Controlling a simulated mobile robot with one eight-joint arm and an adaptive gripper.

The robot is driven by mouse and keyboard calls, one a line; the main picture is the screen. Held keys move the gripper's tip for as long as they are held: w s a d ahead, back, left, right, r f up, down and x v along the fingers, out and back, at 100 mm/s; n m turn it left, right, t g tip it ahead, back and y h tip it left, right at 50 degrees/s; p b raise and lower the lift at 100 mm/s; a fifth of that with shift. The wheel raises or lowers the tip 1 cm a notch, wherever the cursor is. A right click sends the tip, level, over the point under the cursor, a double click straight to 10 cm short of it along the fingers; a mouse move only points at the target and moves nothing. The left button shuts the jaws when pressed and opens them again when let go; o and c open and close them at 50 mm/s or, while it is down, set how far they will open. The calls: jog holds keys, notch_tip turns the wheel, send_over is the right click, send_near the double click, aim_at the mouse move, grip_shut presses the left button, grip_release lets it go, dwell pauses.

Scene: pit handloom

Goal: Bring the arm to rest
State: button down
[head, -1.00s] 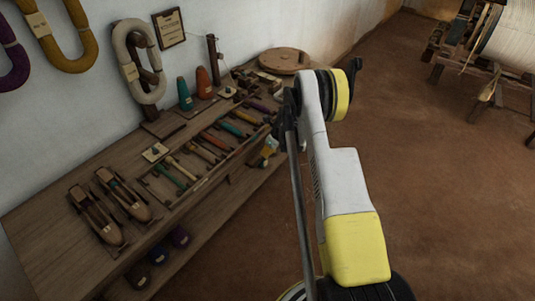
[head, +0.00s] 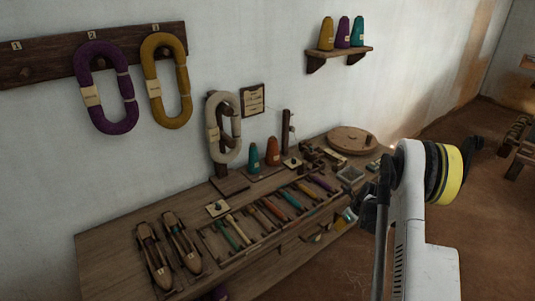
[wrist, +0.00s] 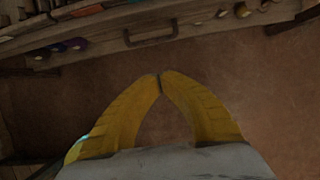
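My gripper (wrist: 159,82) shows in the wrist view as two yellow fingers. Their tips meet, and only brown floor shows between them, so it is shut and empty. Its tips point toward the front of the wooden workbench (wrist: 215,38), apart from it, with the floor below. In the head view my white and yellow arm (head: 425,235) rises at the right, bent at a black and yellow joint. A small yellow and pale blue part beside the bench's front edge may be my gripper, mostly hidden behind the arm.
The workbench (head: 105,258) stands along the wall, holding shuttles (head: 155,255), a rack of coloured bobbins (head: 250,227), cones (head: 272,150) and a round wooden disc (head: 352,140). Yarn hanks (head: 107,88) hang above. A drawer handle (wrist: 150,35) juts from the bench front. Floor (head: 490,235) at right is open.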

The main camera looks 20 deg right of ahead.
jog(key=s+a+r+n, duration=0.2)
jog(key=a+r+n, duration=0.3)
jog(key=r, duration=0.4)
jog(key=s+a+r+n+h, duration=0.1)
jog(key=a+r+n, duration=0.35)
jog(key=r, duration=0.35)
jog(key=s+a+r+n, duration=0.2)
jog(key=a+r+n, duration=0.3)
jog(key=r, duration=0.4)
jog(key=s+a+r+n+t, duration=0.1)
jog(key=s+a+r+n, duration=0.2)
jog(key=s+a+n, duration=0.4)
jog(key=s+a+r+n+t, duration=0.2)
jog(key=s+a+r+n, duration=0.2)
jog(key=s, duration=1.1)
jog(key=a+n, duration=0.3)
jog(key=n, duration=0.3)
jog(key=shift+s+a+h, duration=0.25)
jog(key=shift+a+h, duration=0.05)
jog(key=shift+a, duration=0.05)
jog(key=shift+r, duration=0.1)
